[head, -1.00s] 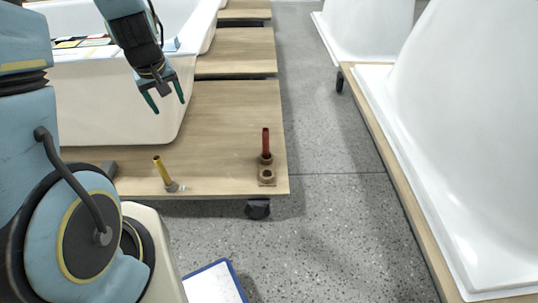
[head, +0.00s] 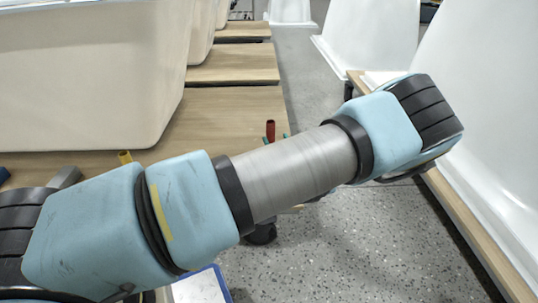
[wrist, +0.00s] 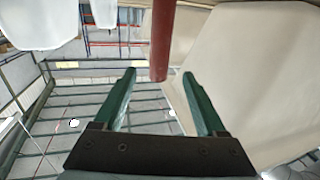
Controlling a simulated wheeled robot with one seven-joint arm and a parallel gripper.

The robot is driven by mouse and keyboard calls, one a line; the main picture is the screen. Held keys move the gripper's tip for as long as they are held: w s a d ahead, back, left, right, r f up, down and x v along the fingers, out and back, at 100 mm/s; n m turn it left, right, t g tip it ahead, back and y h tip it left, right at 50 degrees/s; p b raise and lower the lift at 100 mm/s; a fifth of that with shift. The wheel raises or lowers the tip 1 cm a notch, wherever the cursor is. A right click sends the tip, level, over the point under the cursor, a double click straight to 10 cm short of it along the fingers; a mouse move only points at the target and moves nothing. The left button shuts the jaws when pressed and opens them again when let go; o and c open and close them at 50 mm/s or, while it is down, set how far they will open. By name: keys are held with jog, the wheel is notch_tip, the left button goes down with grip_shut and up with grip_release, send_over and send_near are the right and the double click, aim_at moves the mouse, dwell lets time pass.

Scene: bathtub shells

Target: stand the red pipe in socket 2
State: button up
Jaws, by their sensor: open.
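The red pipe (head: 270,130) shows its upper part above my forearm in the head view, near the front right corner of the wooden board. Its lower part and the sockets are hidden behind my arm. My gripper (head: 275,137) shows only as small teal fingertips beside the pipe. In the wrist view the red pipe (wrist: 162,40) comes down from the top edge, and its end lies between the two green fingers of my gripper (wrist: 160,74). The fingers are open, with a gap on both sides of the pipe.
A large tub shell (head: 80,80) stands on the wooden board (head: 225,110). White shells (head: 490,110) line the right side. Speckled floor (head: 320,110) lies clear between. A blue-edged sheet (head: 200,288) is at the bottom.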

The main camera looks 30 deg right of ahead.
aim_at(268, 124)
jog(key=w+b, duration=0.1)
jog(key=w, duration=0.2)
jog(key=w+d+b, duration=0.1)
jog(key=w, duration=0.3)
jog(key=w+d+b, duration=0.1)
jog(key=w, duration=0.2)
jog(key=shift+w+r, duration=0.1)
jog(key=shift+w, duration=0.1)
grip_shut()
dwell(0.4)
dwell(0.8)
